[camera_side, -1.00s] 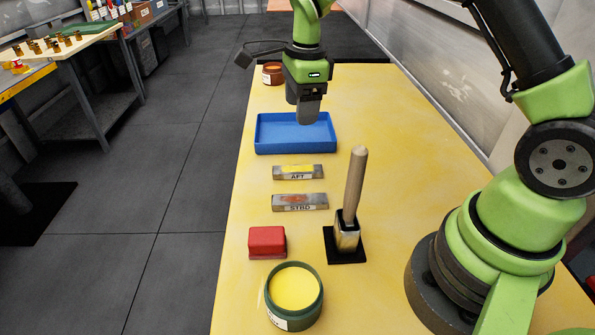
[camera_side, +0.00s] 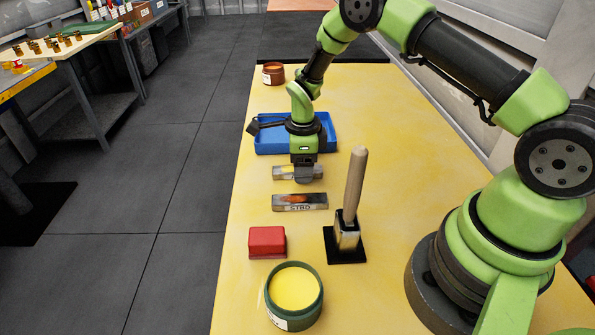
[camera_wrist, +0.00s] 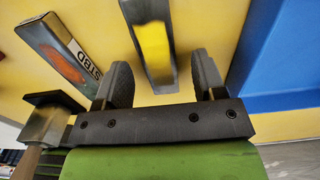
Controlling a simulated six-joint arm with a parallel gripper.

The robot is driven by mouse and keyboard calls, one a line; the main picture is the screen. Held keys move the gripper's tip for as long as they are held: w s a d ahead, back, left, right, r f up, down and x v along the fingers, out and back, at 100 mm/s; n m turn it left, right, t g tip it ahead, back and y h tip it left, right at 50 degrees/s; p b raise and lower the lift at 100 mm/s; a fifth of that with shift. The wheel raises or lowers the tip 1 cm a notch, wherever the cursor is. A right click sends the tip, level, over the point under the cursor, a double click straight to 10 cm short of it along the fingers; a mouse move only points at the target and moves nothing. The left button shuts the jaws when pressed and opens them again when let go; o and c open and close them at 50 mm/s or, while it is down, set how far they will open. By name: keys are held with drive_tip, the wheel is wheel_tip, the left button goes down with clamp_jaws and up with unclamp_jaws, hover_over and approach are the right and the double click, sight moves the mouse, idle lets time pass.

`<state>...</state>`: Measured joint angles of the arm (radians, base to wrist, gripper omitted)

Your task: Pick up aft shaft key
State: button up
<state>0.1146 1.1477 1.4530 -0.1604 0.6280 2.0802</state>
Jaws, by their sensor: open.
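The aft shaft key is a steel bar with a yellow patch (camera_side: 283,173), lying on the yellow bench between the blue tray and the STBD key. Its AFT label is hidden behind my gripper in the side view. My gripper (camera_side: 304,177) is over the right part of this key, pointing down. In the wrist view the aft key (camera_wrist: 154,42) lies ahead between the two open, apart fingers of my gripper (camera_wrist: 163,80). No grip on the key shows. The STBD key (camera_side: 300,202), a similar bar with a red-orange patch, lies nearer the camera, also visible in the wrist view (camera_wrist: 58,48).
The blue tray (camera_side: 262,144) is just behind the aft key. A red block (camera_side: 267,241) and a green tub of yellow matter (camera_side: 294,288) are in front. A brown jar (camera_side: 273,74) stands at the back.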

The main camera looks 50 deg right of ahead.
drive_tip(key=shift+f, duration=0.35)
clamp_jaws()
drive_tip(key=shift+r, duration=0.1)
